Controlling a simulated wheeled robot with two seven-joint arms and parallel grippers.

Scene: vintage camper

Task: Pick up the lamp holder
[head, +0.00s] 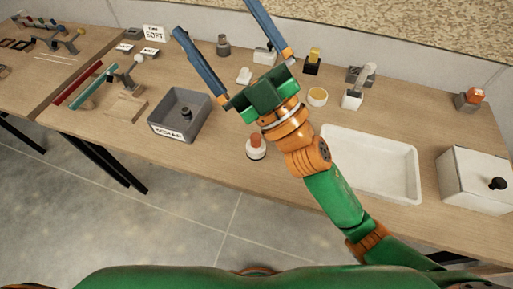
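I cannot tell for certain which small part is the lamp holder. Candidates on the wooden bench are a dark grey round fitting (223,46), a white-and-orange round piece (256,147) and a white cup-like piece with a yellow inside (317,97). My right gripper (214,16) reaches up from the lower right, with its two blue fingers spread wide and nothing visibly held. The grey fitting shows between the fingers in the picture; whether it is at their height is unclear. The round piece is beside my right wrist. My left gripper is out of view.
A grey bin (160,128) labelled like "SCRAP" holds a small dark part. A white tray (400,190) looks empty. A white box (468,185) with a black knob stands at right. Red and green bars lie left. Several small fittings line the back near a "SORT" card (153,33).

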